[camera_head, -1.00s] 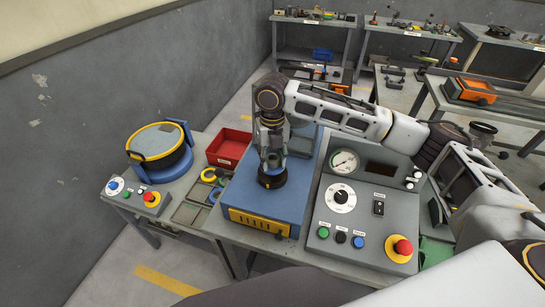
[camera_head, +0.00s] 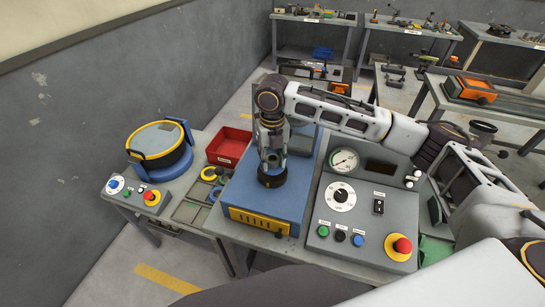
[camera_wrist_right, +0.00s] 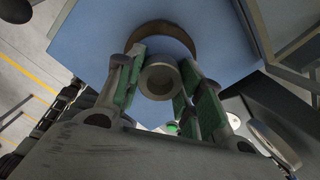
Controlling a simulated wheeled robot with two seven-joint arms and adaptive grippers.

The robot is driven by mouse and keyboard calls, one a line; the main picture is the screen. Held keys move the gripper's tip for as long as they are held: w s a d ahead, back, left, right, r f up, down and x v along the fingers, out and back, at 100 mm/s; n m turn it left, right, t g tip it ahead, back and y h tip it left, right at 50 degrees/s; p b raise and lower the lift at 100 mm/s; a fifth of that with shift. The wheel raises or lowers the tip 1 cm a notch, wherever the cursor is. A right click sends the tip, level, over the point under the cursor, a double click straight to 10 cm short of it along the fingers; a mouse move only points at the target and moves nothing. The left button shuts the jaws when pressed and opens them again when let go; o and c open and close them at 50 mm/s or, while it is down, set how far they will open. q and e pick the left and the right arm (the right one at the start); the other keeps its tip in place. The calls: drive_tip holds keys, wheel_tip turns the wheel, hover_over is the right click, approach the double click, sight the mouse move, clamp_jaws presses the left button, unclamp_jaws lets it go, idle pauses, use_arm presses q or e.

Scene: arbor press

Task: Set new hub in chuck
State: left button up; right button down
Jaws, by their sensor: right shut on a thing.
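My right gripper (camera_head: 272,158) reaches down over the blue press base. It is shut on the new hub, a grey ring-shaped part (camera_wrist_right: 160,80) that shows between the green finger pads in the right wrist view. The chuck (camera_head: 272,180) is a dark round piece on the blue base, directly below the fingers. In the right wrist view, its brownish rim (camera_wrist_right: 160,32) shows past the hub. I cannot tell whether the hub touches the chuck. The fingers mostly hide the hub in the head view. My left gripper is not in view.
A control panel (camera_head: 375,225) with buttons and a gauge stands right of the press base (camera_head: 305,185). To the left are a red bin (camera_head: 228,147), small trays with yellow and blue rings, and a round yellow-rimmed machine (camera_head: 160,148). The base's front is clear.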

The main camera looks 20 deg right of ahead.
drive_tip(key=shift+f, duration=1.1)
idle(0.8)
drive_tip(key=c, duration=0.8)
unclamp_jaws()
drive_tip(key=shift+f, duration=0.1)
drive_tip(key=shift+r, duration=6.05)
drive_tip(key=shift+s+f, duration=0.1)
drive_tip(key=shift+s, duration=0.05)
